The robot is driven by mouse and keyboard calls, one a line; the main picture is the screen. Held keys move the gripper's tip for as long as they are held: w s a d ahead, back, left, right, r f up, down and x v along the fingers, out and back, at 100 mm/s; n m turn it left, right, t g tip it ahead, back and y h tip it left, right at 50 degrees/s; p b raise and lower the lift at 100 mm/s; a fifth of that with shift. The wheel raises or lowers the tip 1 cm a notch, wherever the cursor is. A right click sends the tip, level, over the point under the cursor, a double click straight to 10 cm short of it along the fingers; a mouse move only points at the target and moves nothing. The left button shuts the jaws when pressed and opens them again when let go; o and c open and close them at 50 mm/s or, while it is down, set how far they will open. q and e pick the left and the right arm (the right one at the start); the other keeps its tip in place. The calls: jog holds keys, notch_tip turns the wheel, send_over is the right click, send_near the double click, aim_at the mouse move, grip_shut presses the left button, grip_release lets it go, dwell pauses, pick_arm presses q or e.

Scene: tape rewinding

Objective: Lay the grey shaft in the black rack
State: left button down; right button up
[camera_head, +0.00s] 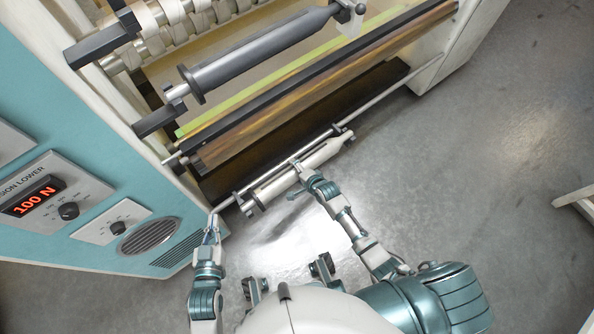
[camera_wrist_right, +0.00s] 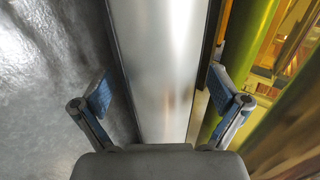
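A pale grey shaft (camera_head: 305,171) with dark collars lies slantwise along the front of the machine, low down. A darker grey shaft (camera_head: 262,52) with a flange sits higher up. My right gripper (camera_head: 296,166) is at the middle of the pale shaft. In the right wrist view its two blue-padded fingers (camera_wrist_right: 160,93) are apart, on either side of a smooth silver cylinder (camera_wrist_right: 163,65). My left gripper (camera_head: 212,230) is by the left end of the pale shaft; its fingers are too small to read. Black brackets (camera_head: 155,121) stick out at left; I cannot tell which part is the black rack.
A teal panel (camera_head: 60,110) with a red "100 N" display (camera_head: 36,197) stands at left. A thin rail (camera_head: 395,88) runs along the machine's front, close to the pale shaft. The grey floor (camera_head: 490,150) at right is clear, except for a pale frame (camera_head: 575,197) at the edge.

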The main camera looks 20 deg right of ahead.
jog(key=shift+s+f, duration=0.15)
jog(key=shift+f, duration=0.1)
jog(key=v, duration=1.2)
jog(key=shift+r, duration=0.15)
